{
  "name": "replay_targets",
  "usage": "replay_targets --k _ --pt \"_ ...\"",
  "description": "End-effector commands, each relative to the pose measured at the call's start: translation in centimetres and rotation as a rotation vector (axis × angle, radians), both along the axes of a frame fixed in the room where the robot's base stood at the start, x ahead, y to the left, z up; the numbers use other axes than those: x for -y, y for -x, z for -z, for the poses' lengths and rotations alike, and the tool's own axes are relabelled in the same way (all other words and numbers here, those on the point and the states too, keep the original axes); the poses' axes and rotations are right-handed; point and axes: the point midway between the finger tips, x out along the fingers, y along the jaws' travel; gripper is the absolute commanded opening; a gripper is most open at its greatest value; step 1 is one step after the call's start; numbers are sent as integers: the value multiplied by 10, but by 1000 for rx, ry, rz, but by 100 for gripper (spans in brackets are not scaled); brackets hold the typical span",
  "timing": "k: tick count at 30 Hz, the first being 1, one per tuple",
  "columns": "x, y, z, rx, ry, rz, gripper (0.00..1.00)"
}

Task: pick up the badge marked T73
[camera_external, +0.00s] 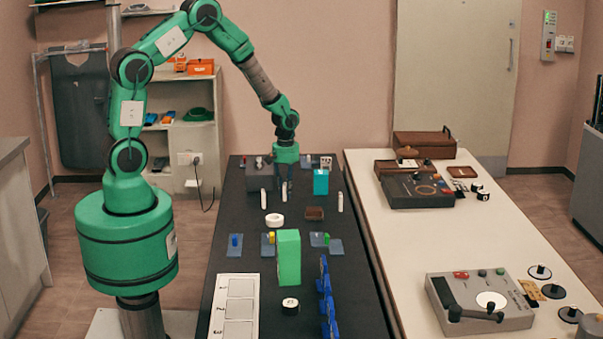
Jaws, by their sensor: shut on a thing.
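My gripper (283,187) hangs, fingers down, over the far part of the dark table. It is shut on a small white upright piece (284,198), which shows between and just below the fingertips. It may be a badge, but any marking on it is too small to read. I cannot tell whether its bottom touches the table. Two similar white upright pieces stand apart from my gripper, one to the left (263,199) and one to the right (340,202). I cannot make out T73 anywhere.
A grey box (262,175) is behind on the left, and a cyan block (320,182) on the right. Nearer are a white ring (274,220), a brown tray (314,213), a tall green block (288,258) and blue upright pieces (327,300). A white table (420,240) adjoins right.

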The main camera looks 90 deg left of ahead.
Motion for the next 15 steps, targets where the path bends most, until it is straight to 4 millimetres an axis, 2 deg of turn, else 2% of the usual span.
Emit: replay_targets --k 8,15 --pt "0 0 -5 1 -1 0 0" --pt "0 0 -30 2 -1 0 0"
